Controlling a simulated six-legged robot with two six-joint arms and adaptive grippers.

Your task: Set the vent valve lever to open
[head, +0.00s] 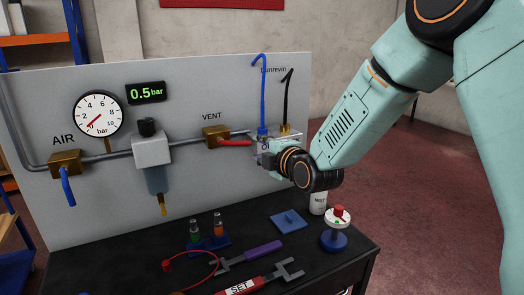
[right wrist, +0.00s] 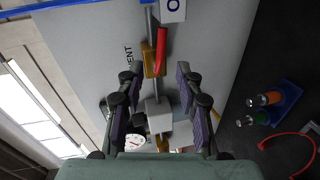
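The vent valve (head: 216,136) is a brass block on the pipe under the word VENT. Its red lever (head: 235,143) lies along the pipe, pointing right. The lever also shows in the right wrist view (right wrist: 161,48), near the top. My right gripper (head: 274,162) is at the panel's right end, right of the lever, its fingers largely hidden in the head view. In the right wrist view the two fingers (right wrist: 155,74) are spread wide with nothing held; the brass valve body shows between and beyond the tips. My left gripper is not in view.
A blue AIR lever (head: 67,186) hangs down at left. A gauge (head: 98,112), a 0.5 bar display (head: 146,92) and a regulator (head: 152,150) are on the panel.

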